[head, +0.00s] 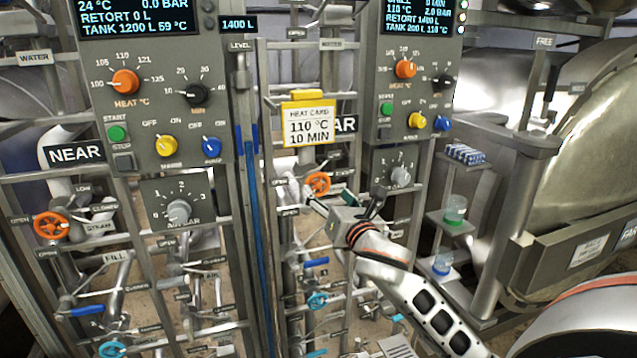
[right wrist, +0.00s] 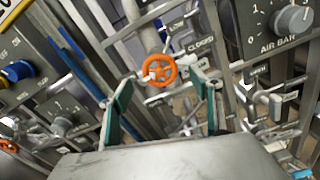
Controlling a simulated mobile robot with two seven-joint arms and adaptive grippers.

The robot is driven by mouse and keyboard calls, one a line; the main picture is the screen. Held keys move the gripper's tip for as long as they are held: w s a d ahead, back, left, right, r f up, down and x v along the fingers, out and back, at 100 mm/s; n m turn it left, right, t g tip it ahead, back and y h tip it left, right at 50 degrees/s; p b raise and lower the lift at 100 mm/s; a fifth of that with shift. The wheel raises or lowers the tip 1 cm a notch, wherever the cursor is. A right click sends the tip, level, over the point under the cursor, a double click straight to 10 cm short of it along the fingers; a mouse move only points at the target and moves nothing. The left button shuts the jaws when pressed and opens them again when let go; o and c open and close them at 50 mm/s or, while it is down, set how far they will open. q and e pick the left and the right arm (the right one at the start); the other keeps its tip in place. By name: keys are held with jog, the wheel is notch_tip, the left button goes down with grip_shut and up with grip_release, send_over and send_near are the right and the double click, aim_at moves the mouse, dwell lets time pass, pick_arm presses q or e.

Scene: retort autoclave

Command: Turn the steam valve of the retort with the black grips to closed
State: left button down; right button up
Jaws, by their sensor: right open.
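An orange steam handwheel (head: 318,183) sits on the far panel's pipework, just beyond my right gripper (head: 334,198). In the right wrist view the wheel (right wrist: 160,70) appears between the two fingers of the open, empty gripper (right wrist: 163,88), ahead of the fingertips. I see no contact. Signs reading LOW and CLOSED (right wrist: 201,44) are beside it. Another orange handwheel (head: 51,225) is under the NEAR panel, beside a STEAM label. A large metal retort (head: 590,130) stands at right; I cannot make out black grips. My left gripper is out of view.
The near control panel (head: 150,90) and far control panel (head: 412,75) carry knobs. A yellow-edged heat card (head: 309,126) hangs between them. Metal rails and blue-handled valves (head: 318,300) crowd the wheel. Small shelves with cups (head: 455,210) stand right of my arm.

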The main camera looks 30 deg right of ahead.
aim_at(319, 185)
jog(key=x, duration=0.7)
jog(key=shift+w+a+f, duration=0.1)
jog(key=c, duration=1.1)
